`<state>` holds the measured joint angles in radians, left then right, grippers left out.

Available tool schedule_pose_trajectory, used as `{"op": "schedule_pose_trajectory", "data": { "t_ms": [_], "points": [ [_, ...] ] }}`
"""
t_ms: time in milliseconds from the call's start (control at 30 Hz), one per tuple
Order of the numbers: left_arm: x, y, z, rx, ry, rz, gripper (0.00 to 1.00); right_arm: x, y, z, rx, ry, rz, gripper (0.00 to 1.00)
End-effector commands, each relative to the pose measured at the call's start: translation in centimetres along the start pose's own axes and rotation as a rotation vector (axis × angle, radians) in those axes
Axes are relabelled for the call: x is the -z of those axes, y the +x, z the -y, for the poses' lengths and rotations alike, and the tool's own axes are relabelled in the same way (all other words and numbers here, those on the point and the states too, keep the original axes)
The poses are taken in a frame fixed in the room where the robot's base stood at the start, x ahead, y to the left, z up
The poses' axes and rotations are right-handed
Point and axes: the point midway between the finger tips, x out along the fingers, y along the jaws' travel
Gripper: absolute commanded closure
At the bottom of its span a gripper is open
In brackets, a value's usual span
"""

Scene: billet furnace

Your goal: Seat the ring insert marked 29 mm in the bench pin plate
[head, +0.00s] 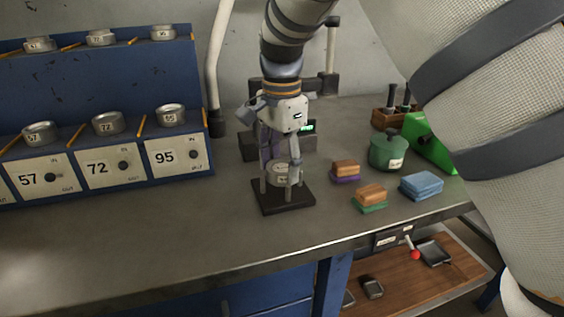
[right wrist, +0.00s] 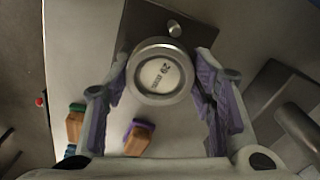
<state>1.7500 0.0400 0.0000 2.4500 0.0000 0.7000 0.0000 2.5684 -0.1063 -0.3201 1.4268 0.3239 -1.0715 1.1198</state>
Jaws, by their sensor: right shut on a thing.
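The ring insert (right wrist: 163,72) is a round metal ring with a pale face reading 29 in the right wrist view. My right gripper (right wrist: 164,80) is shut on it, with purple-padded fingers on either side. In the head view my right gripper (head: 281,160) points down over the bench pin plate (head: 282,203), a black square base with upright pins. The ring (head: 279,175) is between the pins there, partly hidden by a finger. I cannot tell whether it touches the base. In the wrist view the plate (right wrist: 148,22) and one pin (right wrist: 174,28) show beyond the ring. My left gripper is out of view.
A blue rack (head: 100,150) with rings over bins labelled 57, 72 and 95 stands left. The front left bench is clear.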

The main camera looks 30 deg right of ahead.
Motion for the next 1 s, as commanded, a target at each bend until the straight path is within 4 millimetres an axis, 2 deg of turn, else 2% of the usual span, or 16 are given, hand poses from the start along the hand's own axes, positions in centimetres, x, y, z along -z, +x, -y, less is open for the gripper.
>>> {"op": "schedule_pose_trajectory", "data": {
  "t_ms": [33,900,933,967,1000],
  "points": [
    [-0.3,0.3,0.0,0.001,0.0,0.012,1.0,-0.5,1.4,-0.1,-0.022,0.001,0.013,1.0],
    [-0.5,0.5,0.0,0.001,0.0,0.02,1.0,-0.4,3.3,-0.1,-0.027,0.002,0.014,1.0],
    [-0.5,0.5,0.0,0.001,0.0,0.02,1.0,-0.4,3.4,-0.1,-0.027,0.002,0.014,0.47],
    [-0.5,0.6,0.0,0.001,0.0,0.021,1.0,-0.4,3.4,-0.1,-0.027,0.002,0.014,0.41],
    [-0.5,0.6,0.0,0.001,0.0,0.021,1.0,-0.4,3.4,-0.1,-0.028,0.002,0.014,0.41]
  ]
}}
